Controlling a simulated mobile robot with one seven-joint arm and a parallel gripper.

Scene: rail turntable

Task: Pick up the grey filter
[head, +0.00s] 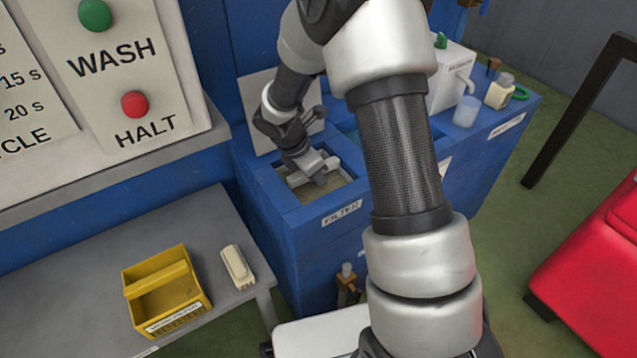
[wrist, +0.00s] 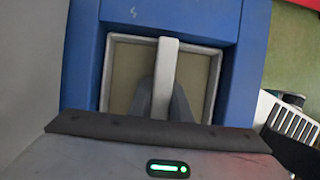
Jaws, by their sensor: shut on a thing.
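The grey filter is a pale square frame with a bar across its middle (wrist: 168,58), sitting in the opening of the blue cabinet marked FILTER. In the head view, part of the filter (head: 297,181) shows beside my gripper (head: 320,179), which reaches down into the opening. In the wrist view my gripper (wrist: 165,105) points at the filter, with its fingers on either side of the bar, shut on it. The filter looks level in the opening; I cannot tell whether it is raised at all. My arm hides part of the cabinet.
A raised lid (head: 262,105) stands behind the opening. A yellow caddy (head: 165,318) and a cream block (head: 237,266) sit on the grey bench (head: 205,232) at left. Bottles and a cup (head: 467,111) stand at the cabinet's far end. A red cart (head: 590,290) is at right.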

